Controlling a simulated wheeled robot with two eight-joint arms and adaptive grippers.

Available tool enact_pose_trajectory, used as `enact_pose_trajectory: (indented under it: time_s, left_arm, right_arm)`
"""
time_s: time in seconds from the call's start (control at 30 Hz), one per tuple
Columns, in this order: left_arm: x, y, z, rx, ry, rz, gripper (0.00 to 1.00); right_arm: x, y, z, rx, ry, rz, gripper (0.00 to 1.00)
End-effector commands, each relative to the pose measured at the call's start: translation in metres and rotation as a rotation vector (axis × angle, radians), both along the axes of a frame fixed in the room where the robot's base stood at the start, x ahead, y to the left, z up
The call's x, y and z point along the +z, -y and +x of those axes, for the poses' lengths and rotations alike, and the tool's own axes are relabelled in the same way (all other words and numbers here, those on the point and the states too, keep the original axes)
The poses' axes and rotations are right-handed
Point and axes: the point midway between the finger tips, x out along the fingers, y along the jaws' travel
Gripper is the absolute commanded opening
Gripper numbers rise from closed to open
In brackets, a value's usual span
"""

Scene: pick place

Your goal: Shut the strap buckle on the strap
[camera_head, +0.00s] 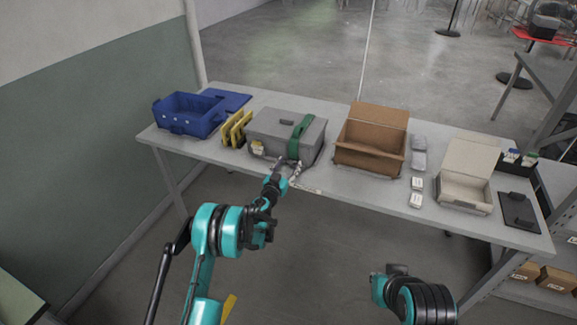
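A grey lidded case (270,124) stands on the table, left of its middle. A green strap (301,130) runs over the right part of its lid and down its front. The strap buckle is too small to make out, so I cannot tell whether it is open or shut. My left gripper (286,168) is at the front of the case, near the strap's lower end. Its fingers look spread apart, with nothing seen between them. My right gripper (392,272) is low in front of the table, away from the case, and its fingers are not clear.
On the grey table (335,184), a blue crate (184,118) and yellow pieces (236,128) stand left of the case. An open brown box (369,148), small packs (418,161), a beige box (464,190) and a dark tablet (518,210) are to the right. A shelf (530,285) borders the right.

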Motion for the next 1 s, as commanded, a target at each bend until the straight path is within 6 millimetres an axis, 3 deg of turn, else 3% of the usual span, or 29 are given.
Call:
enact_pose_trajectory:
  time_s: [0.03,0.17,0.47,1.0]
  left_arm:
    - [0.0,0.0,0.0,0.0,0.0,0.0,0.43]
    - [0.0,0.0,0.0,0.0,0.0,0.0,0.09]
    - [0.003,0.001,0.0,-0.005,-0.021,0.008,0.08]
    - [0.015,0.005,0.007,-0.008,-0.232,0.079,0.08]
  right_arm:
    - [0.0,0.0,0.0,0.0,0.0,0.0,0.0]
    - [0.0,0.0,0.0,0.0,0.0,0.0,0.0]
    - [0.004,0.0,0.0,0.0,0.0,0.0,0.0]
    - [0.029,0.0,0.0,0.0,0.0,0.0,0.0]
